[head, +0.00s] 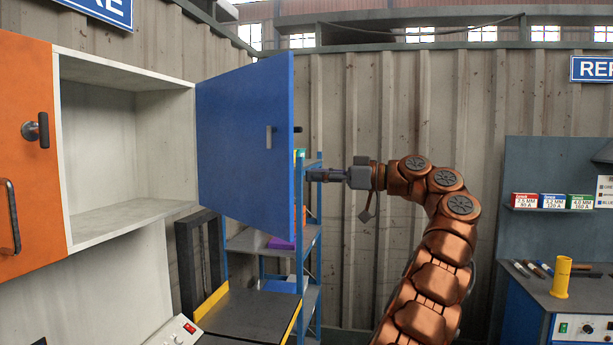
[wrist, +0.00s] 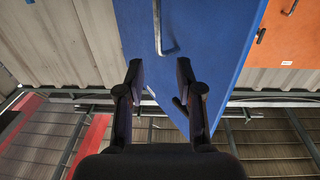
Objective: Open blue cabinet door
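The blue cabinet door (head: 243,140) stands swung open at the right side of the white cabinet (head: 125,140), whose inside is empty and exposed. A dark handle (head: 297,129) sticks out past the door's right edge, and a grey piece (head: 269,137) shows on the face toward the head camera. In the wrist view the blue door (wrist: 200,45) is ahead, with a metal bar handle (wrist: 158,28). My gripper (wrist: 157,72) has its two fingers apart with nothing between them. In the head view my gripper (head: 318,175) is right of the door, slightly below the handle.
An orange door (head: 27,150) with dark handles is at the left. A blue shelf rack (head: 308,240) stands below and behind the blue door. A workbench (head: 565,290) with a yellow cylinder (head: 561,277) is at the right. The corrugated wall (head: 400,120) is behind my arm.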

